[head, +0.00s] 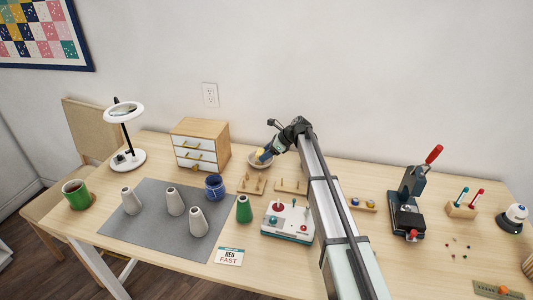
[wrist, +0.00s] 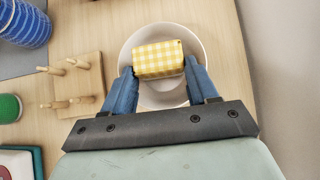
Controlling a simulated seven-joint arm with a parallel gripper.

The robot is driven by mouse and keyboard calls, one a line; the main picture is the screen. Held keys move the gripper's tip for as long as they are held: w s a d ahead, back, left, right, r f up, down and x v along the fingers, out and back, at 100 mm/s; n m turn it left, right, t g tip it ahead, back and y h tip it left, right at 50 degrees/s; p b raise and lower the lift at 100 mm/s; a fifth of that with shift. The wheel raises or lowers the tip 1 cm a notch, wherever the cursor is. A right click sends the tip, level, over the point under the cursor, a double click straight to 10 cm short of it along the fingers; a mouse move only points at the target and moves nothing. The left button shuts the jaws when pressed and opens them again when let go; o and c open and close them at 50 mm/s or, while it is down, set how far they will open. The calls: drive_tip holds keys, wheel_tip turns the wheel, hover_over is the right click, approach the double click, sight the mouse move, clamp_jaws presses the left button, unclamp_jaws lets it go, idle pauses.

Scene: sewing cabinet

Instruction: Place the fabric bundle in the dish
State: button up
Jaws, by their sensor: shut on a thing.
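The fabric bundle (wrist: 158,59) is a yellow and white checked block. My gripper (wrist: 159,72) has its two blue fingers shut on the bundle's sides in the wrist view. The dish (wrist: 134,36) is a round white bowl, and the bundle is over its inside. I cannot tell whether the bundle touches the dish's bottom. In the head view my gripper (head: 266,155) is at the dish (head: 254,165), near the back of the table, with a bit of yellow showing there.
Wooden peg stands (head: 251,184) are just in front of the dish, and a small drawer cabinet (head: 200,145) stands to its left. A blue ribbed cup (head: 214,188), a green cone (head: 244,210) and a switch box (head: 288,222) stand nearer the front.

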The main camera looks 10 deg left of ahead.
drive_tip(key=o, duration=1.1)
drive_tip(key=v, duration=1.2)
